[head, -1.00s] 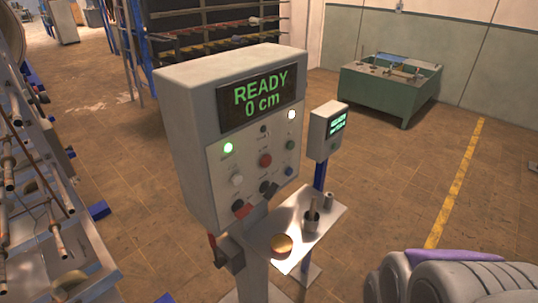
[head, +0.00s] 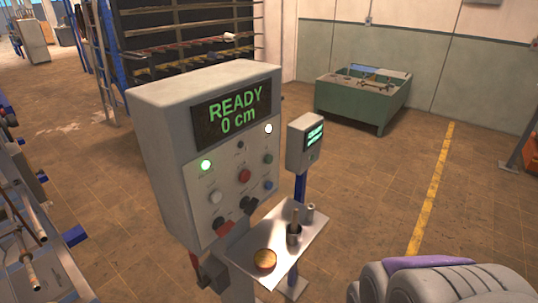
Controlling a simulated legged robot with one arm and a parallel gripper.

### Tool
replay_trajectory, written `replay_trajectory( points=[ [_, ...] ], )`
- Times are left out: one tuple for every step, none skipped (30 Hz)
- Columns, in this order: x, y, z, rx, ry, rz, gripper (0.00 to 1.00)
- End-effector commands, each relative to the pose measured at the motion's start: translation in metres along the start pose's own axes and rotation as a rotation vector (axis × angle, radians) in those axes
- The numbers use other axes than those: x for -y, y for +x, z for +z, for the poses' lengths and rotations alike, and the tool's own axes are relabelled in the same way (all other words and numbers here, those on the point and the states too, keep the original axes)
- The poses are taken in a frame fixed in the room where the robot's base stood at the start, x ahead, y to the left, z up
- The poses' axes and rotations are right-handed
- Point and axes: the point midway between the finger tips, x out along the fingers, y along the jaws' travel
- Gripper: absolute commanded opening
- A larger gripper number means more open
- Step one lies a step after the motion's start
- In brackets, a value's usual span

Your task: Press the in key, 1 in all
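A grey control box (head: 160,150) stands in the middle of the head view, its panel facing right. Its screen (head: 232,109) reads "READY 0 cm" in green. Below the screen are a lit green lamp (head: 205,165), a lit white lamp (head: 268,128), a red button (head: 244,176), a white knob (head: 214,197), a green button (head: 268,159), a blue button (head: 268,185) and dark knobs (head: 219,222). The key labels are too small to read, so I cannot tell which is the in key. My gripper's fingers are not in view.
A metal shelf (head: 312,238) below the panel holds a round tan-topped item (head: 265,260) and small cylinders (head: 294,232). A smaller screen box (head: 304,147) stands behind on a blue post. A green bench (head: 360,98) is farther back. Floor at right is open.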

Motion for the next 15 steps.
replay_trajectory(
  points=[
    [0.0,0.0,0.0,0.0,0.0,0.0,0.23],
    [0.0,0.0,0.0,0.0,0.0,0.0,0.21],
    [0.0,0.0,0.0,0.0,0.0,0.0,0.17],
    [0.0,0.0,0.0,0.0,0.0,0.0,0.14],
    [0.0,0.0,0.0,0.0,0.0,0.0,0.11],
    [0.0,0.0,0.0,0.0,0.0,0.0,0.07],
    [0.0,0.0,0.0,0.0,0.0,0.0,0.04],
    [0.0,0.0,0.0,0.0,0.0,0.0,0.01],
    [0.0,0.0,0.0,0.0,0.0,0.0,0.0],
    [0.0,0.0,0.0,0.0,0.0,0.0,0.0],
    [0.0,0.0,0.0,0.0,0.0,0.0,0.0],
    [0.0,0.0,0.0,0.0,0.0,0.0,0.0],
    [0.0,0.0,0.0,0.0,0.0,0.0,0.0],
    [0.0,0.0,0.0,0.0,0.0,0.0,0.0],
    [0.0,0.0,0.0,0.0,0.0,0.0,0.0]
  ],
)
